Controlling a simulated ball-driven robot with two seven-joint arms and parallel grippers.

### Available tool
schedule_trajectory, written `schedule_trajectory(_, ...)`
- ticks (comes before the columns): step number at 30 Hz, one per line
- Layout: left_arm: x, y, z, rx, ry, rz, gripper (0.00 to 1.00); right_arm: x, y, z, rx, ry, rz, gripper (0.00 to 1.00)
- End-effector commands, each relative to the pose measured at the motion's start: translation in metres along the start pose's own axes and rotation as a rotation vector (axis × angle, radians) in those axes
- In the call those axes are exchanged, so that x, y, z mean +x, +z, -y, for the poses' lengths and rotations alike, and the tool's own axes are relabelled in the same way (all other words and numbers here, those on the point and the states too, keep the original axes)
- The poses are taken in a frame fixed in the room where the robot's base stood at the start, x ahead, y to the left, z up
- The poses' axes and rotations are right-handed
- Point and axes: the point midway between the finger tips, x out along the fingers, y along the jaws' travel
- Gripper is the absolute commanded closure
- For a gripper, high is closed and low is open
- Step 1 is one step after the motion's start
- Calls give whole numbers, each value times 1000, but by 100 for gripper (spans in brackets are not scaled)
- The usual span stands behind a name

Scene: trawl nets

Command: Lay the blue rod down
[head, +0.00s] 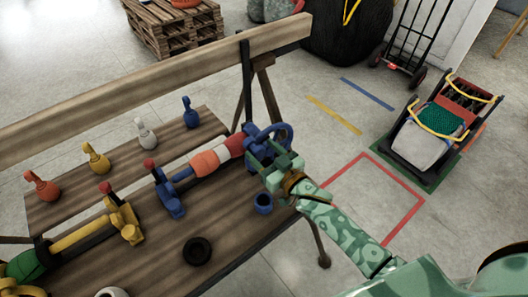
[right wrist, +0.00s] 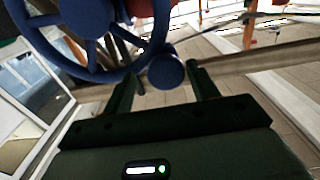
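The blue rod lies along the slatted bench, with blue ends and orange, white and red bands (head: 204,162). Its left end is at a blue clamp stand (head: 168,196) with a red knob. A blue handwheel (head: 284,132) is at its right end; it also shows large in the right wrist view (right wrist: 72,62). My right gripper (head: 270,160) is at that wheel end. In the right wrist view its fingers stand apart on either side of a round blue knob (right wrist: 167,72), with a small gap visible. Contact farther in is hidden. My left gripper is not in view.
Several handled pegs, including a blue one (head: 190,112), stand along the bench (head: 110,165). A yellow rod (head: 80,238) lies at left. A blue cup (head: 263,203) and a black ring (head: 197,251) are near the front edge. A red floor outline (head: 415,212) lies to the right.

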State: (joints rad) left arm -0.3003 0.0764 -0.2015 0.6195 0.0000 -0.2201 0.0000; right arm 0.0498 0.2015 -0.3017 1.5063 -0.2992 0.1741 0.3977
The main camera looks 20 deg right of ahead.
Motion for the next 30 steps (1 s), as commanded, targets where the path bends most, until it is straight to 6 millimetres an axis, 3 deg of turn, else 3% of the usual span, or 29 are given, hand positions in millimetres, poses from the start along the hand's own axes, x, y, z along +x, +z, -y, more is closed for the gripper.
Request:
schedule_trajectory(1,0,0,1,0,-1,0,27,0,0,0,0,0,0,54)
schedule_trajectory(6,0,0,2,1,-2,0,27,0,0,-2,-2,3,1,100)
schedule_trajectory(21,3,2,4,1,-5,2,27,-2,14,7,-125,4,13,100)
schedule_trajectory(22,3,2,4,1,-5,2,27,-2,14,7,-125,4,14,60)
schedule_trajectory(24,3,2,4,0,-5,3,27,-2,14,7,-124,4,14,41)
schedule_trajectory(30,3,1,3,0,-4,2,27,-1,11,8,-121,2,6,41)
